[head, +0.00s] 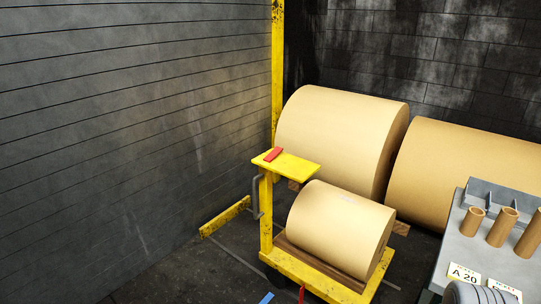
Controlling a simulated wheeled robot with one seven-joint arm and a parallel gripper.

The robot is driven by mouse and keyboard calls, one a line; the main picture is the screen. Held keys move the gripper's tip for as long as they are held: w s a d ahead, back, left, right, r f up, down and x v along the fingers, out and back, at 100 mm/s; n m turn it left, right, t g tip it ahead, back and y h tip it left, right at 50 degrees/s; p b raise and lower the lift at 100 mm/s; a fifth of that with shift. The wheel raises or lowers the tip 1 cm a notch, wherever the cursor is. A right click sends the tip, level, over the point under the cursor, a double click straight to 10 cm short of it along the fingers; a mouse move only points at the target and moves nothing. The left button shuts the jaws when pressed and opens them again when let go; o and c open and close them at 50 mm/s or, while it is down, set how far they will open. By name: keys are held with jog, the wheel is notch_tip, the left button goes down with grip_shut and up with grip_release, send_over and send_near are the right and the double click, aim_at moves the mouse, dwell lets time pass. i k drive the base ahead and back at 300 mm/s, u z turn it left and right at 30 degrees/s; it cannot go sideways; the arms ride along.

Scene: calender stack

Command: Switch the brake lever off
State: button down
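A yellow cart (310,273) carries a small tan paper roll (338,226). A yellow plate (296,166) tops the cart's post, and a short red piece (273,154) lies on the plate's left part. A grey bent handle (256,198) is on the left side of the post. Low at the bottom edge, a small red piece (302,295) and a blue piece (267,298) show, partly cut off. I cannot tell for certain which of these is the brake lever, or its setting. My gripper is not in view.
Large paper rolls (340,130) stand behind the cart against a dark block wall. A grey table (480,250) with cardboard tubes (502,227) and label cards (464,274) is at the right. A yellow floor bar (225,216) lies left of the cart. Floor at the lower left is clear.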

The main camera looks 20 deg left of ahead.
aim_at(276, 151)
jog(key=k, duration=0.5)
jog(key=u, duration=0.75)
jog(key=i, duration=0.75)
jog(key=u, duration=1.35)
jog(key=i, duration=2.15)
jog(key=z, duration=0.75)
jog(key=i, duration=0.5)
jog(key=z, duration=0.3)
